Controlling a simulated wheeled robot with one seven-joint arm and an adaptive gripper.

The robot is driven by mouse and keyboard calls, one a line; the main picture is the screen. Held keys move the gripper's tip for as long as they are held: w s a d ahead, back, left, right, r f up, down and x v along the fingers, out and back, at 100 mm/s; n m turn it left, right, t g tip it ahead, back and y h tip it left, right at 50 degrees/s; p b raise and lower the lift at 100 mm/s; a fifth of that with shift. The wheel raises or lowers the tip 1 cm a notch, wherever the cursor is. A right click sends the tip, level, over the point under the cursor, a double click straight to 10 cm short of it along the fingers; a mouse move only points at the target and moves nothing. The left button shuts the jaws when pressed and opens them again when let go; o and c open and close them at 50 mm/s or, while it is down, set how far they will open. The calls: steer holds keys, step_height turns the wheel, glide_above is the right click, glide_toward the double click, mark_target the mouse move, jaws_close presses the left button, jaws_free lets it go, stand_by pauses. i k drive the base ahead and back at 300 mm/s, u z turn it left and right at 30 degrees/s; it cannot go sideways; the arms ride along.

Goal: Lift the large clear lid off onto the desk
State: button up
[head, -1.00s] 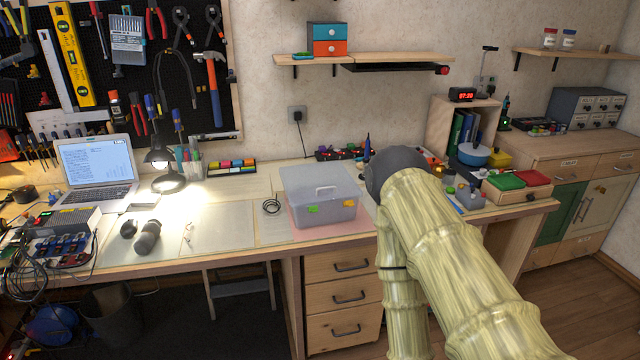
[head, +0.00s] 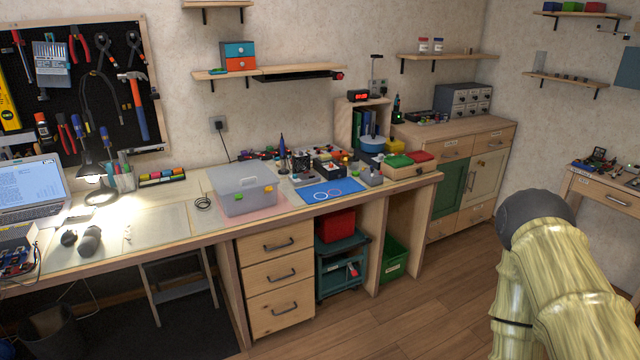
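The large clear lid (head: 240,177) lies on top of a clear plastic box (head: 249,203) on the desk. The box stands on a pink mat (head: 272,211). Part of my arm shows at the lower right, well to the right of the desk. My gripper itself is not in view.
The desk (head: 158,228) has some bare room left of the box, near a black cable coil (head: 203,203). A blue mat (head: 323,191) and small parts lie right of the box. A lamp (head: 97,183) and laptop (head: 30,190) stand at the left. Shelves hang above.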

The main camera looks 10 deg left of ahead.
mark_target(227, 181)
steer(key=z, duration=0.25)
steer(key=k, duration=0.4)
steer(key=z, duration=0.55)
steer(key=i, duration=1.4)
steer(key=u, duration=1.25)
steer(key=i, duration=0.75)
steer(key=u, duration=0.9)
